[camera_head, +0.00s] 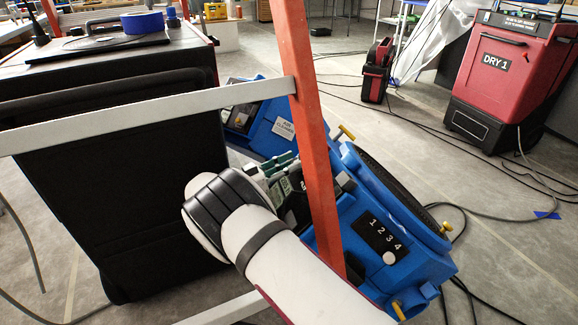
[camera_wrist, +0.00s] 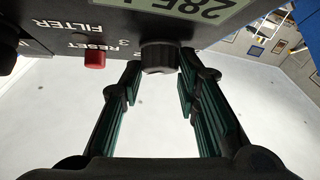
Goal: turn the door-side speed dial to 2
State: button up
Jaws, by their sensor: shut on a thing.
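A black dial (camera_wrist: 158,58) sits on a dark control panel (camera_wrist: 60,20), seen upside down in the wrist view. A digit 3 shows beside it; other dial marks are partly hidden, so I cannot tell its setting. My gripper (camera_wrist: 160,68) has its green-padded fingers on both sides of the dial, shut on it. In the head view my gripper (camera_head: 278,170) is partly behind an orange-red post, among the blue machines. A blue unit (camera_head: 410,262) there carries a black plate (camera_head: 380,232) marked 1 2 3 4, with a pale round spot near the 4.
A red reset button (camera_wrist: 95,60) is left of the dial. The orange-red post (camera_head: 312,130) and a pale rail (camera_head: 150,120) cross close to my arm. A red DRY 1 machine (camera_head: 505,65) stands back right. Cables (camera_head: 480,215) lie on the floor.

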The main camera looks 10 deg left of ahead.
jog(key=shift+m+h, duration=0.3)
jog(key=o, duration=1.2)
jog(key=shift+c, duration=0.2)
jog(key=v, duration=1.2)
jog(key=shift+w+a+r, duration=0.1)
